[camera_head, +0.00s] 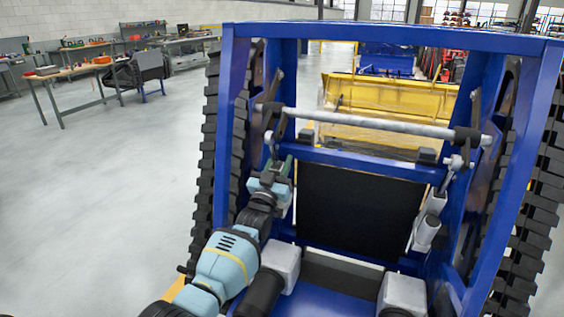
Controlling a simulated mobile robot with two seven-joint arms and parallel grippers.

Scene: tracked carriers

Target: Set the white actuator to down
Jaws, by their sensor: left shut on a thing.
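My left gripper (275,178) reaches in from the lower left, inside the blue frame of the tracked carrier. It is shut at the left linkage, on what looks like the left white actuator; the gripper hides most of that part. A matching white actuator (428,226) shows on the right side of the frame, tilted, its upper end near a joint below the crossbar. The grey crossbar (370,122) spans the frame above, on dark link arms at both sides. My right gripper is not in view.
The blue frame (230,130) has uprights close on both sides, with black tracks (528,210) outside them. A black panel (358,212) fills the middle. Pale blocks (403,293) stand low in front. A yellow carrier part (390,105) lies beyond. Open floor (110,190) is at left.

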